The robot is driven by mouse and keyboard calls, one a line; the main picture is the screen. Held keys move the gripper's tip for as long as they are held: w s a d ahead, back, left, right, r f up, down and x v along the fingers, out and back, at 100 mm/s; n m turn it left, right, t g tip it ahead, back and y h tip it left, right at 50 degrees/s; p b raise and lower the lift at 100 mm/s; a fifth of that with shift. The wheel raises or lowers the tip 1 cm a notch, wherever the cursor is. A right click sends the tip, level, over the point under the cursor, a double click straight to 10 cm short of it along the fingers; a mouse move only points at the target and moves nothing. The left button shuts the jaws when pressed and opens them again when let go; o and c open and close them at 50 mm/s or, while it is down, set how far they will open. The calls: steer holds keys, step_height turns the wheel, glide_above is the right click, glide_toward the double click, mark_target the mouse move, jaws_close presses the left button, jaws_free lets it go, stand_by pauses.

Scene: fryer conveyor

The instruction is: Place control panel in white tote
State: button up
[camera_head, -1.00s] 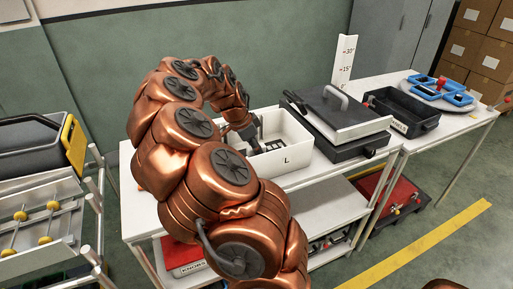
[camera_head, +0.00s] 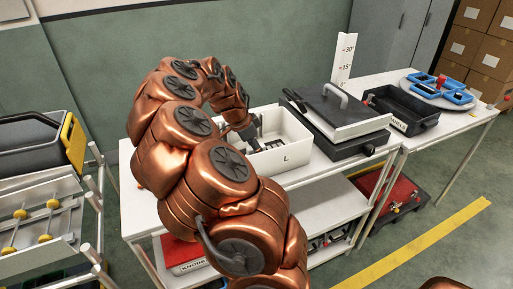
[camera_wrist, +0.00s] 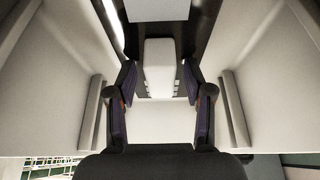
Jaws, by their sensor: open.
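The white tote (camera_head: 285,163), marked "L", stands on the white table. My gripper (camera_head: 257,146) reaches down into it from the left. A dark and pale item (camera_head: 272,144) lies inside the tote, partly hidden by my gripper; it may be the control panel, but I cannot tell for sure. In the wrist view, my gripper (camera_wrist: 160,105) has its two fingers apart, with a gap to either side of a pale block (camera_wrist: 159,68) with dark surroundings. The tote's pale walls (camera_wrist: 62,75) rise on both sides of the fingers.
Right of the tote is a dark appliance with a grey lid (camera_head: 340,113). Beyond it are a black bin (camera_head: 402,112) and a round turntable with blue trays (camera_head: 457,97). A white angle scale (camera_head: 345,60) stands behind. A grey rack (camera_head: 40,205) is at left.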

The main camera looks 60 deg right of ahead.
steer(key=b+v, duration=0.2)
steer(key=v, duration=1)
steer(key=s+a+r+n+t, duration=0.15)
steer(key=a+n, duration=0.35)
steer(key=a, duration=0.5)
steer(key=s+a+f+n+y, duration=0.1)
steer(key=s+a+f+n, duration=0.2)
steer(key=a, duration=0.6)
steer(key=s+a+f+n+y, duration=0.1)
steer(key=s+a+f+n, duration=0.2)
steer(key=s+a+n, duration=0.4)
steer(key=s+a+f+n+y, duration=0.1)
steer(key=s+a+f+n, duration=0.2)
steer(key=a+n, duration=0.6)
steer(key=s+a, duration=0.2)
steer(key=a, duration=0.1)
steer(key=shift+s+f+n+g+y, duration=0.3)
steer(key=shift+n+g+y, duration=0.05)
steer(key=shift+n+y, duration=0.05)
step_height(320, 180, up, 6)
steer(key=p, duration=0.6)
